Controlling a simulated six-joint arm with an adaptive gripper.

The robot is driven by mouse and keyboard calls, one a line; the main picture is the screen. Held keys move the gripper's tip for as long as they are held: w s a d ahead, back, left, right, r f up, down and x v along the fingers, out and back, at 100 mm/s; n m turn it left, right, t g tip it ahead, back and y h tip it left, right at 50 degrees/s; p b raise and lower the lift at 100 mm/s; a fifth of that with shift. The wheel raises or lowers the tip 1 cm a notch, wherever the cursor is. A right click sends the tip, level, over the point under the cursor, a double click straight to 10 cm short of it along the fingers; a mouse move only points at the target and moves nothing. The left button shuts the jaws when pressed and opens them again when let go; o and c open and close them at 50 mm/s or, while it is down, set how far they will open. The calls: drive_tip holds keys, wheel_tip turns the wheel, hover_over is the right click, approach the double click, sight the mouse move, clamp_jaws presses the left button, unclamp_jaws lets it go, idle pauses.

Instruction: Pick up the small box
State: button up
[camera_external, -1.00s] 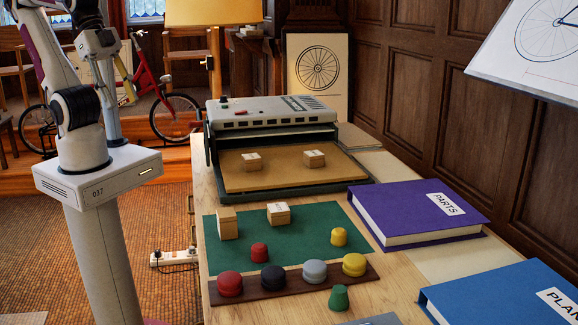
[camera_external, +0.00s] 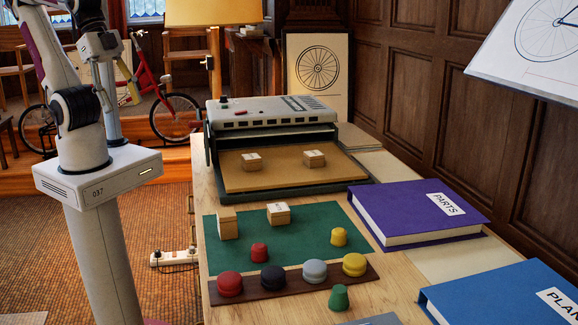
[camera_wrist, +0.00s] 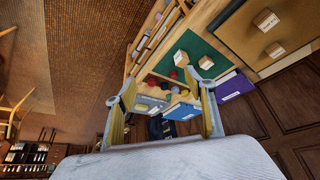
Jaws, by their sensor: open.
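Several small light-wood boxes are in view; I cannot tell which one is meant. A left box (camera_external: 228,223) and a right box (camera_external: 278,214) stand on the green mat (camera_external: 305,243). Two more, a left box (camera_external: 251,162) and a right box (camera_external: 314,159), sit on the tan bed (camera_external: 283,174) of the grey machine. In the wrist view the mat boxes (camera_wrist: 180,58) (camera_wrist: 206,62) lie beyond my gripper (camera_wrist: 164,98), whose fingers are spread and empty. In the external view my gripper is up at the left, away from the table and partly hidden by my arm.
The grey machine (camera_external: 270,113) stands behind the mat. A dark strip (camera_external: 292,286) with several coloured knobs lies in front. A purple PARTS binder (camera_external: 415,210) and a blue PLAN binder (camera_external: 505,292) lie to the right. A power strip (camera_external: 173,258) is beside the table.

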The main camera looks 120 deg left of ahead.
wheel_tip(320, 180, down, 3)
drive_tip(key=w+g, duration=0.1)
drive_tip(key=g, duration=0.1)
drive_tip(key=n+g+y, duration=0.1)
drive_tip(key=n+g, duration=0.1)
drive_tip(key=n, duration=0.6)
approach(225, 212)
drive_tip(key=f, duration=0.5)
drive_tip(key=shift+s+d, duration=0.2)
drive_tip(key=shift+s, duration=0.05)
drive_tip(key=shift+w+n, duration=0.45)
drive_tip(key=shift+n, duration=0.35)
drive_tip(key=shift+w+a+f, duration=0.1)
drive_tip(key=shift+f, duration=0.55)
drive_tip(key=shift+w+a+f, duration=0.1)
drive_tip(key=shift+f, duration=0.5)
drive_tip(key=shift+f, duration=0.1)
drive_tip(key=shift+w+a+f, duration=0.1)
drive_tip(key=shift+a+f, duration=0.05)
drive_tip(key=shift+f, duration=0.65)
drive_tip(key=shift+w+a+f, duration=0.1)
drive_tip(key=shift+a+f, duration=0.05)
drive_tip(key=shift+f, duration=0.65)
drive_tip(key=shift+w+a+f, duration=0.1)
drive_tip(key=shift+a+f, duration=0.1)
drive_tip(key=shift+f, duration=0.6)
